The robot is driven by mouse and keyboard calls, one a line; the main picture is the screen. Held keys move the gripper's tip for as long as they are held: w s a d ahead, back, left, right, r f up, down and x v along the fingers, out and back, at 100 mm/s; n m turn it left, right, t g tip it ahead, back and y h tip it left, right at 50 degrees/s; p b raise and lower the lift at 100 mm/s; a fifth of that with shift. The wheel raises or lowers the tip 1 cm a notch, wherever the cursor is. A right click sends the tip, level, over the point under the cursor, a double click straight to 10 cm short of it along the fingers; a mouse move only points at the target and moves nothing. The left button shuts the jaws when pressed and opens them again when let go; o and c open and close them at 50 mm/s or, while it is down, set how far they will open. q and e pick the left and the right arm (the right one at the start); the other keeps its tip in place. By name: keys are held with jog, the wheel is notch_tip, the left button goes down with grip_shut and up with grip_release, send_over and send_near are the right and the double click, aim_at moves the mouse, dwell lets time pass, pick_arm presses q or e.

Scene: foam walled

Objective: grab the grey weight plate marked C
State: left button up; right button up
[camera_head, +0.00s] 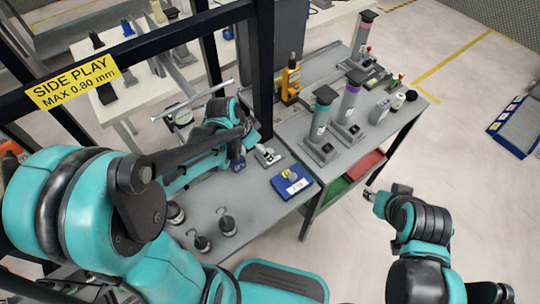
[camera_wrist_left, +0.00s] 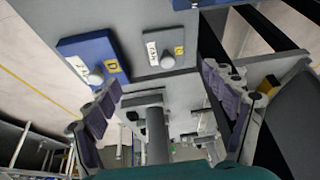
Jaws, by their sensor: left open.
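A grey plate (camera_wrist_left: 158,48) with a pale round knob, a white label and a yellow tag lies on the bench; the tag's letter is too small to read surely. It also shows in the head view (camera_head: 269,158), beside my left arm's end. A blue plate (camera_wrist_left: 72,50) with a knob and a yellow tag that looks like D lies left of it in the wrist view. My left gripper (camera_wrist_left: 162,98) is open, its padded fingers apart and nothing between them, with the grey plate ahead of them. My right gripper (camera_head: 372,194) is off the bench's right side; its fingers are unclear.
Several dark hooked weights (camera_head: 202,243) stand on the near bench. A dark upright post (camera_head: 264,70) and a crossbar with a yellow sign (camera_head: 73,81) frame the left arm. Tall cylinders on stands (camera_head: 320,115) and a yellow device (camera_head: 291,80) occupy the bench behind.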

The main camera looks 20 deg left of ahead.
aim_at(263, 161)
pick_arm(q)
jog(key=shift+w+f+m, duration=0.3)
jog(key=shift+w+f, duration=0.35)
jog(key=shift+f, duration=0.7)
jog(key=shift+b+x, duration=0.6)
jog(key=shift+x, duration=0.4)
jog(key=b+x, duration=0.1)
jog(key=x, duration=0.1)
jog(key=b+x, duration=0.2)
jog(key=x, duration=0.1)
jog(key=shift+w+f, duration=0.15)
jog(key=shift+w, duration=0.25)
jog(key=shift+c, duration=0.2)
jog(key=c, duration=1.7)
jog(key=shift+o, duration=0.2)
jog(key=shift+r, duration=0.25)
